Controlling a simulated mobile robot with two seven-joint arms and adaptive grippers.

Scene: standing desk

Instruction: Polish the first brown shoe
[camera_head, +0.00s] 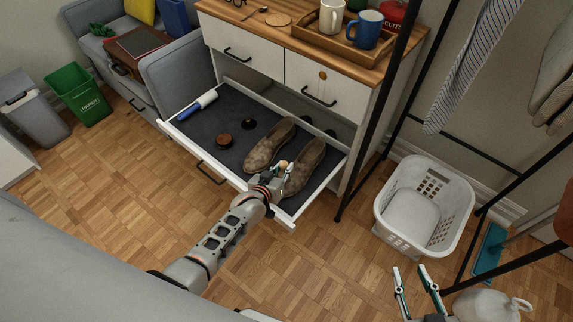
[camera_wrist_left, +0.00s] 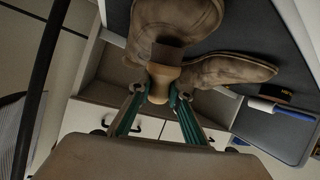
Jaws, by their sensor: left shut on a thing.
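Two brown shoes, the left one (camera_head: 270,145) and the right one (camera_head: 305,167), lie side by side in the open drawer. My left gripper (camera_head: 280,175) is over the toe end between them, shut on the wooden handle of a small brush (camera_wrist_left: 160,82). In the left wrist view the brush's dark bristles overlap the edge of the upper shoe (camera_wrist_left: 178,18), with the other shoe (camera_wrist_left: 232,70) beside it. I cannot tell whether the bristles touch. My right gripper (camera_head: 420,280) is open and empty at lower right.
The drawer (camera_head: 230,102) holds a blue-and-white roller (camera_head: 197,107) and a small dark disc (camera_head: 249,123). A wooden tray (camera_head: 335,45) with mugs stands on the cabinet. A black rack post (camera_head: 375,115) and a white laundry basket (camera_head: 425,205) are on the right. Floor in front is clear.

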